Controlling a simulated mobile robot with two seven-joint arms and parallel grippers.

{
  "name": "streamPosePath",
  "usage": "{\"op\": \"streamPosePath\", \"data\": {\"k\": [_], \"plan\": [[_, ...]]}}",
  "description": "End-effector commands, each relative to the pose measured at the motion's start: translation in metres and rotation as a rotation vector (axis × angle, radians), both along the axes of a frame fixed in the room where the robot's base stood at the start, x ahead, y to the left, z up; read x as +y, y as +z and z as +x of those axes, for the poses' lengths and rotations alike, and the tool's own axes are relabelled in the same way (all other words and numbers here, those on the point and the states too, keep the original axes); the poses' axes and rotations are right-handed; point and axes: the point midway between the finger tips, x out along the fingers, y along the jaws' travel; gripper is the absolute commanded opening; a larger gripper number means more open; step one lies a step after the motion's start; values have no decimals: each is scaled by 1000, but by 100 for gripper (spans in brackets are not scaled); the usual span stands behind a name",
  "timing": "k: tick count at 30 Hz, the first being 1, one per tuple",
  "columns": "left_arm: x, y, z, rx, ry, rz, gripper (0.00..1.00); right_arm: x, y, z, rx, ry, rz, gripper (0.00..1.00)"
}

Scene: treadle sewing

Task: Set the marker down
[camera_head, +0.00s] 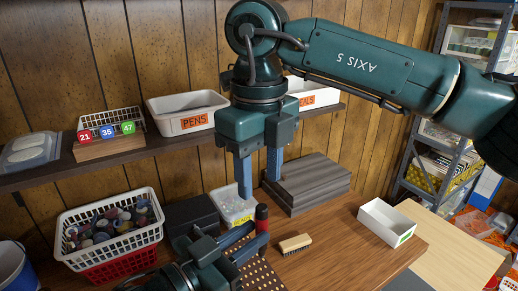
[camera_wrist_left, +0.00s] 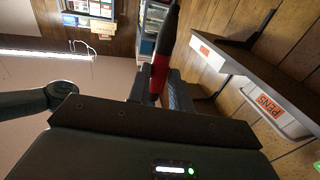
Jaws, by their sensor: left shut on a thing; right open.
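My left gripper is low over the workbench and shut on the marker. In the left wrist view the marker (camera_wrist_left: 161,68) stands between the fingers, red near them and black further out. Whether its lower end touches anything cannot be told. My right gripper (camera_head: 259,178) is open and empty, fingers pointing down, above and behind the left one.
The PENS bin (camera_head: 180,118) is on the shelf. Bench is clear between brush and tray.

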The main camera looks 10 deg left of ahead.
Motion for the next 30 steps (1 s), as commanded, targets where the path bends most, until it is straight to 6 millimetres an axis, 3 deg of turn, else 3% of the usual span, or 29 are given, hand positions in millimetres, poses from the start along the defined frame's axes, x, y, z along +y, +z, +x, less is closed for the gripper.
{"op": "streamPosePath", "data": {"k": [6,12,25,30], "plan": [[0,0,0,0,0,0,0,0,-43,0,3,1,1,44],[0,0,0,0,0,0,0,0,-67,0,2,0,3,44],[0,0,0,0,0,0,0,0,-77,0,0,0,3,44],[0,0,0,0,0,0,0,0,-76,0,0,1,3,30]]}}
